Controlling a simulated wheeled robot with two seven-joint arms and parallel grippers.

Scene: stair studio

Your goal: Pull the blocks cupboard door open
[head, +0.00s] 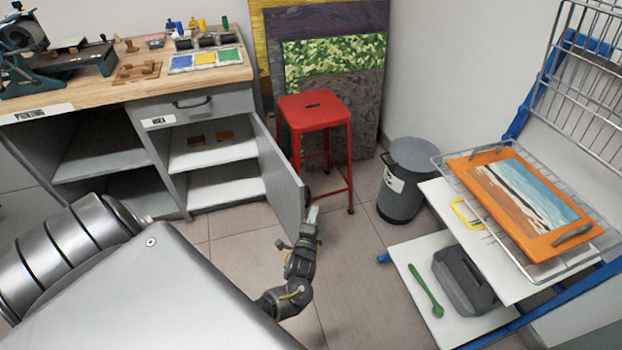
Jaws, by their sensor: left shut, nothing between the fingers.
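The blocks cupboard (213,188) is the grey right-hand section under the wooden worktop. Its door (277,178) stands wide open, swung out from its right side toward me. The shelves inside are in plain view, with small brown blocks (196,140) on the upper one. My left gripper (313,213) is shut and empty, close to the door's free edge on its right-hand, outer side. I cannot tell whether it touches the door. A small dark handle (305,196) shows near that edge. My right gripper is not in view.
A red stool (316,112) stands behind the door, with a grey bin (408,172) to its right. A blue-framed rack (598,285) with white shelves and an orange framed board (545,233) fills the right. Tiled floor (355,250) is clear between rack and door.

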